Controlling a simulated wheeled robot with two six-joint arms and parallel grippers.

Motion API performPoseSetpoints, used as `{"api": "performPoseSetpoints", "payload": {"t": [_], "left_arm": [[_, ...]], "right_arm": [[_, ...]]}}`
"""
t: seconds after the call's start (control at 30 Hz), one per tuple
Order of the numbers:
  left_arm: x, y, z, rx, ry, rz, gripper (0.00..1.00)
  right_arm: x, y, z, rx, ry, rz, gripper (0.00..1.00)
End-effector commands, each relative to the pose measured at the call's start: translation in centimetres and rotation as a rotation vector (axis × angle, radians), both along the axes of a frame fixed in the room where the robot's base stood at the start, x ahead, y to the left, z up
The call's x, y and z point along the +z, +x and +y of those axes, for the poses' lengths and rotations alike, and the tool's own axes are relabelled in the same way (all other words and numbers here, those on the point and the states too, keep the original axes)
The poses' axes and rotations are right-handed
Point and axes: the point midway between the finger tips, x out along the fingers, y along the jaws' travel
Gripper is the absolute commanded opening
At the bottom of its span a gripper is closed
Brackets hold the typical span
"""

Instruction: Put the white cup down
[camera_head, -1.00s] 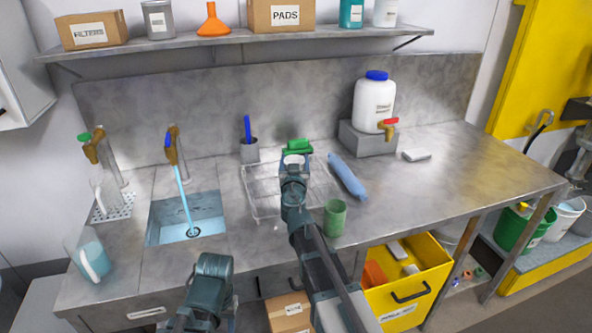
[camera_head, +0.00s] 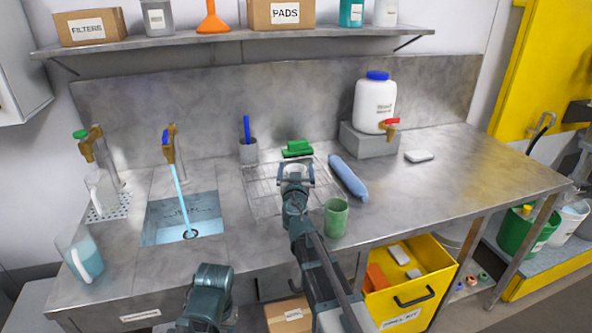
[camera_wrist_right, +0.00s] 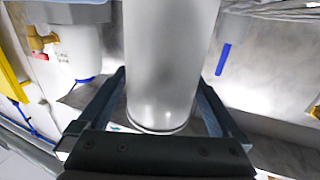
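The white cup (camera_head: 296,170) is between the fingers of my right gripper (camera_head: 296,177), over the wire drying rack (camera_head: 262,200) on the counter. In the right wrist view, which is upside down, the cup (camera_wrist_right: 165,70) looks like a plain pale cylinder. The two fingers of the gripper (camera_wrist_right: 162,90) lie along its sides and appear to touch it. The cup looks upright. Its lower end is hidden in the head view, so I cannot tell whether it touches the rack. Part of my left arm shows at the bottom of the head view, but its fingertips do not show.
A green cup (camera_head: 336,217) stands just right of the rack, near a blue roll (camera_head: 348,177). A green scrubber (camera_head: 297,149) lies behind. A brush holder (camera_head: 248,151) stands at the back. Water runs into the sink (camera_head: 183,218) at left. The counter's right side is mostly clear.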

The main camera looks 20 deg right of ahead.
Motion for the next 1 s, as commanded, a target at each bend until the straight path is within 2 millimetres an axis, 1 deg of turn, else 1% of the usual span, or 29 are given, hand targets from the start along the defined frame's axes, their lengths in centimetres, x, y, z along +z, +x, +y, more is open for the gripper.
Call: {"api": "performPoseSetpoints", "payload": {"t": [0.17, 0.3, 0.37, 0.47, 0.57, 0.8, 0.9, 1.0], "left_arm": [[0.0, 0.0, 0.0, 0.0, 0.0, 0.0, 0.5], [0.4, 0.0, 0.0, 0.0, 0.0, 0.0, 0.5], [0.3, 0.0, 0.0, 0.0, 0.0, 0.0, 0.5], [0.3, 0.0, 0.0, 0.0, 0.0, 0.0, 0.5], [0.3, 0.0, 0.0, 0.0, 0.0, 0.0, 0.5], [0.3, 0.0, 0.0, 0.0, 0.0, 0.0, 0.5], [0.3, 0.0, 0.0, 0.0, 0.0, 0.0, 0.5], [0.3, 0.0, 0.0, 0.0, 0.0, 0.0, 0.5]], "right_arm": [[0.0, 0.0, 0.0, 0.0, 0.0, 0.0, 1.0], [0.4, 0.0, 0.0, 0.0, 0.0, 0.0, 1.0], [0.3, -0.5, 0.1, 0.0, 0.0, 0.0, 1.0], [0.3, -1.7, 0.5, 0.001, 0.0, 0.0, 1.0], [0.3, -3.4, 0.9, 0.001, 0.0, 0.0, 1.0], [0.3, -8.2, 2.3, 0.002, 0.0, 0.0, 1.0], [0.3, -10.0, 2.8, 0.001, 0.0, 0.0, 1.0], [0.3, -11.2, 3.2, 0.001, 0.0, 0.0, 1.0]]}}
